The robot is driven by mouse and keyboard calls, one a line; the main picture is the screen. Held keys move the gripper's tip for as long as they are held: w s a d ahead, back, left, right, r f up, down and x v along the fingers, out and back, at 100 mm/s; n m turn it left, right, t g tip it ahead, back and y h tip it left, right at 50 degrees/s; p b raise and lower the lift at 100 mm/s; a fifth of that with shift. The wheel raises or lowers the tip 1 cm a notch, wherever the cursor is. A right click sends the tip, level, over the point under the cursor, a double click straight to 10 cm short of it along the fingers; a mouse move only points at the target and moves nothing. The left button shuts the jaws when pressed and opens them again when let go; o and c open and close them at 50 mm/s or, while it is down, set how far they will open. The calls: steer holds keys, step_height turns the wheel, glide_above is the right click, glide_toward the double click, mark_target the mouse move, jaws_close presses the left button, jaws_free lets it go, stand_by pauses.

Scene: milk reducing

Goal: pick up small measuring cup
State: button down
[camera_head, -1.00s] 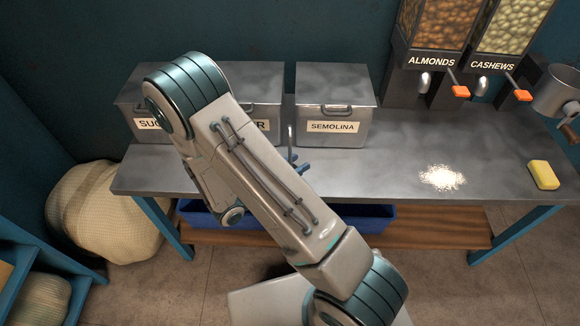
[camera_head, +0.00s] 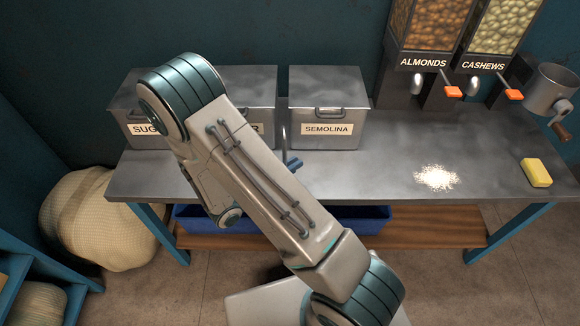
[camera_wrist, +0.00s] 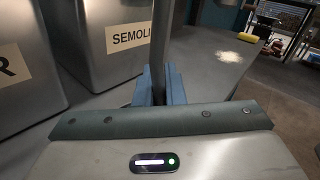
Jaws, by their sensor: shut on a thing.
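My gripper (camera_wrist: 162,84) shows in the wrist view with its blue fingers close together around a thin, upright grey metal strip (camera_wrist: 160,38). The strip looks like the handle of the small measuring cup, but no cup bowl is visible. In the head view my blue fingertips (camera_head: 294,163) show beside my forearm, in front of the gap left of the semolina bin. A thin upright piece (camera_head: 283,135) stands above them there. My arm hides most of the gripper, so I cannot tell whether the cup touches the table.
The semolina bin (camera_head: 328,115) and the sugar bin (camera_head: 124,115) stand closed at the back of the metal table (camera_head: 400,155). A pale powder pile (camera_head: 436,178) and a yellow sponge (camera_head: 536,172) lie to the right. Almond and cashew dispensers (camera_head: 425,60) stand behind.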

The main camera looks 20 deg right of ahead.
steer(key=shift+r, duration=0.5)
steer(key=s+d+r+p, duration=0.4)
steer(key=s+r, duration=0.1)
steer(key=r, duration=0.2)
steer(key=shift+s+d+r, duration=0.25)
steer(key=shift+s, duration=0.15)
